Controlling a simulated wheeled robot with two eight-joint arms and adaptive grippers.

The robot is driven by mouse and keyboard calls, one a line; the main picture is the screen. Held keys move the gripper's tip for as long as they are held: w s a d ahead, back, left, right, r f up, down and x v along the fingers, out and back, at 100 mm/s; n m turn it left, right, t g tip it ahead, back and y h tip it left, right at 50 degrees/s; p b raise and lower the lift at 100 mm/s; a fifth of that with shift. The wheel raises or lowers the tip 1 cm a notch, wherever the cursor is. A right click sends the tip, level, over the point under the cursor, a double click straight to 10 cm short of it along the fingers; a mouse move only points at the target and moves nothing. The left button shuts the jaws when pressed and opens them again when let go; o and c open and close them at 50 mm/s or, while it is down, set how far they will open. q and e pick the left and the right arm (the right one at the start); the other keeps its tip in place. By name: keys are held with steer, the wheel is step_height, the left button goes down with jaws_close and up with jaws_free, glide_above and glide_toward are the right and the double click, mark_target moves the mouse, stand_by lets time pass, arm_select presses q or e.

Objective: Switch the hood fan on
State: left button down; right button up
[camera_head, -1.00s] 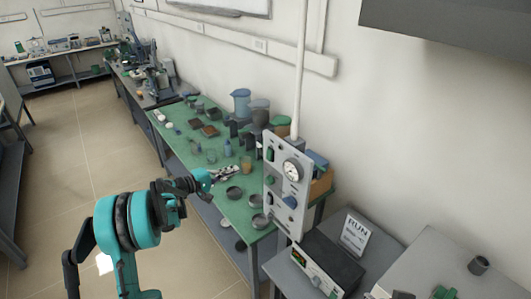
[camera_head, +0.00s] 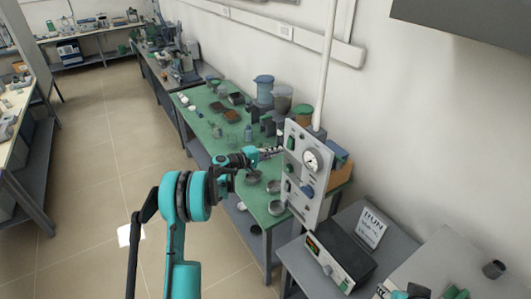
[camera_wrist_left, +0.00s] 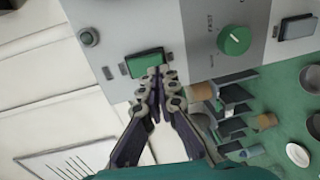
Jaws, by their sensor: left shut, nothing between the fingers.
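A grey control panel (camera_head: 322,182) with a round gauge (camera_head: 311,160) stands upright at the near end of the green bench. In the left wrist view the panel (camera_wrist_left: 205,20) carries a green rectangular switch (camera_wrist_left: 146,62), a round green knob (camera_wrist_left: 234,40) and a small round button (camera_wrist_left: 89,37). My left gripper (camera_head: 276,153) is shut and empty at the panel's left side. In the wrist view its fingertips (camera_wrist_left: 158,76) overlap the lower edge of the green switch; I cannot tell whether they touch it. My right gripper is not in view.
The green bench (camera_head: 222,150) holds several dishes, jars and blocks behind the panel. A box with a lit display (camera_head: 340,262) and a sign (camera_head: 371,229) stand on the lower grey table. A dark hood (camera_head: 465,25) overhangs at upper right.

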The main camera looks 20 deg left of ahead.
mark_target(290, 143)
arm_select(q)
steer(key=shift+x, duration=1.35)
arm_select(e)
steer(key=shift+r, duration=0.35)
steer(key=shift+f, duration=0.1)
